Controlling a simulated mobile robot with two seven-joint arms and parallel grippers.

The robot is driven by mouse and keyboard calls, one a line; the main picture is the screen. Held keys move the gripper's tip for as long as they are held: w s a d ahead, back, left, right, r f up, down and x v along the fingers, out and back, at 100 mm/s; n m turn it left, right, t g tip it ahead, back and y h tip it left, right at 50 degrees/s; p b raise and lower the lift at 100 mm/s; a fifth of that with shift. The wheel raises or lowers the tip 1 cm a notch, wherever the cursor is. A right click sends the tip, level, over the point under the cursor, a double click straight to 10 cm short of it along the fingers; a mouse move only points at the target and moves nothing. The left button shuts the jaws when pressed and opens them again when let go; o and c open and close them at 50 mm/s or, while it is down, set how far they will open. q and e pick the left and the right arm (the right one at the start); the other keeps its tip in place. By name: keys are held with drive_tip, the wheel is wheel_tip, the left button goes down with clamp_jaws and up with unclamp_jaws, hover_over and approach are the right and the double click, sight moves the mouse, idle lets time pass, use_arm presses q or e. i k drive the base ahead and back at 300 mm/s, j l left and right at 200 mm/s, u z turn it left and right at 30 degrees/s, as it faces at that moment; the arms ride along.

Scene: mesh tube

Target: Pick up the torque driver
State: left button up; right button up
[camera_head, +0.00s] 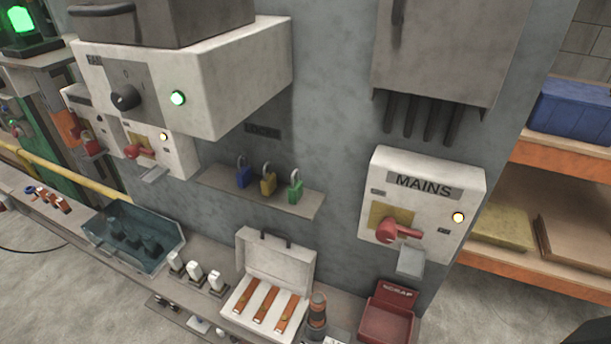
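An upright, stubby tool with a dark cap and brown-orange bands (317,310) stands on the bench shelf, between the open white case and the red scrap bin. It looks like the torque driver, but it is small and its lower part is near the bottom edge, so I cannot be sure. Neither of my grippers shows. A dark shape in the bottom right corner is too cut off to identify.
An open white case (251,260) with orange-brown bars stands left of the tool, a red scrap bin (385,318) right. Farther left are white-topped pieces (194,270) and a teal tray (103,243). The mains box (425,168) and padlock shelf (300,205) overhang.

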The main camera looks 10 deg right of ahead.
sight(318, 300)
drive_tip(key=l+z, duration=0.1)
drive_tip(key=z, duration=0.3)
drive_tip(key=i+l+u, duration=0.15)
drive_tip(key=j+z, duration=0.25)
drive_tip(key=z, duration=0.15)
drive_tip(key=j+z, duration=0.25)
drive_tip(key=z, duration=0.15)
drive_tip(key=j+z, duration=0.25)
drive_tip(key=z, duration=0.2)
drive_tip(key=k+j+z, duration=0.15)
drive_tip(key=z, duration=0.25)
drive_tip(key=k+j+z, duration=0.1)
drive_tip(key=z, duration=0.3)
drive_tip(key=k+j, duration=0.05)
drive_tip(key=j, duration=0.05)
